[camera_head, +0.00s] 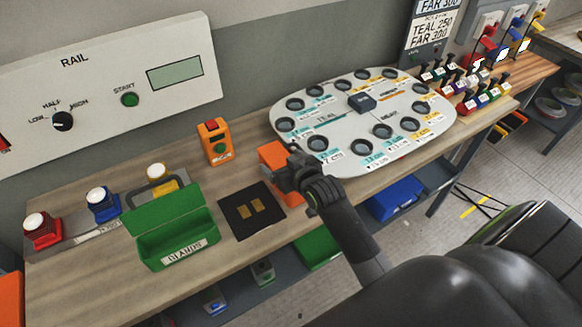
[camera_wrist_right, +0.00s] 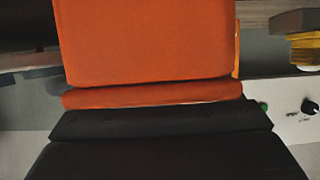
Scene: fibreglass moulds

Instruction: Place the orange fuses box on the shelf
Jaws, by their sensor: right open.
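The orange box (camera_head: 273,157) stands on the wooden bench, partly hidden behind my right gripper (camera_head: 291,170). I cannot read a label on it. My right gripper is open and close up against the box; I cannot tell whether it touches. In the right wrist view the orange box (camera_wrist_right: 145,40) fills the upper middle, with a dark edge below it. The lower shelf (camera_head: 431,177) runs under the bench top, with a blue bin (camera_head: 395,197) and a green bin (camera_head: 318,250) at that level. My left gripper is not in view.
A black mat (camera_head: 236,221) with two gold pieces lies left of the gripper, beside an open green box (camera_head: 170,229). A white board with round holes (camera_head: 330,118) lies to the right.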

